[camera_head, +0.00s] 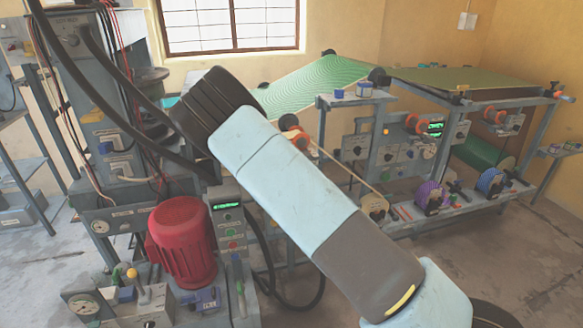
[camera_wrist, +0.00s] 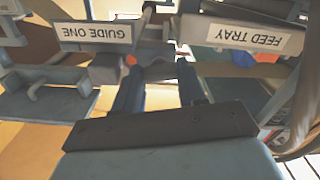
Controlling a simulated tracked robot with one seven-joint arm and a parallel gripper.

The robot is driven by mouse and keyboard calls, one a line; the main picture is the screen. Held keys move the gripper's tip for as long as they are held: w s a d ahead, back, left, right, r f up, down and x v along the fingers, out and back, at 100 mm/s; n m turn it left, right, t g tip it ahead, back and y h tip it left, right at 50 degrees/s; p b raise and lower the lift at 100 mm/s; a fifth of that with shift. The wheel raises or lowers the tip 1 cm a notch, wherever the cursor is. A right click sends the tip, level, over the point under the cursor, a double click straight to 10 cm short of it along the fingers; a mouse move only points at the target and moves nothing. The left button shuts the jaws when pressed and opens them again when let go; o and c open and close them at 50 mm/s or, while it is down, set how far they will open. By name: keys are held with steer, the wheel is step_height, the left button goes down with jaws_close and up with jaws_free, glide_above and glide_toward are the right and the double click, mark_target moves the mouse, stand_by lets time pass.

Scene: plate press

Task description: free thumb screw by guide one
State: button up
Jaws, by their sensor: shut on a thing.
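In the wrist view my gripper (camera_wrist: 160,78) reaches in below the GUIDE ONE label (camera_wrist: 92,33). A grey guide block (camera_wrist: 105,70) carries the label, just left of the fingers. In the head view my arm crosses the middle of the picture, and I cannot make out the fingers or the screw there.
The FEED TRAY label (camera_wrist: 245,36) sits on a grey part close to the right of my fingers. A thick hose or cable (camera_wrist: 303,95) runs down the right edge. In the head view, a red motor (camera_head: 182,240) and a control box (camera_head: 229,222) stand left of my arm.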

steer(key=n, duration=1.7)
steer(key=f+n, duration=0.1)
steer(key=n, duration=0.7)
steer(key=shift+s, duration=0.15)
steer(key=shift+n, duration=0.4)
steer(key=o, duration=1.1)
steer(key=shift+r, duration=0.2)
steer(key=shift+c, duration=0.2)
steer(key=v, duration=1.3)
steer(key=shift+s, duration=0.25)
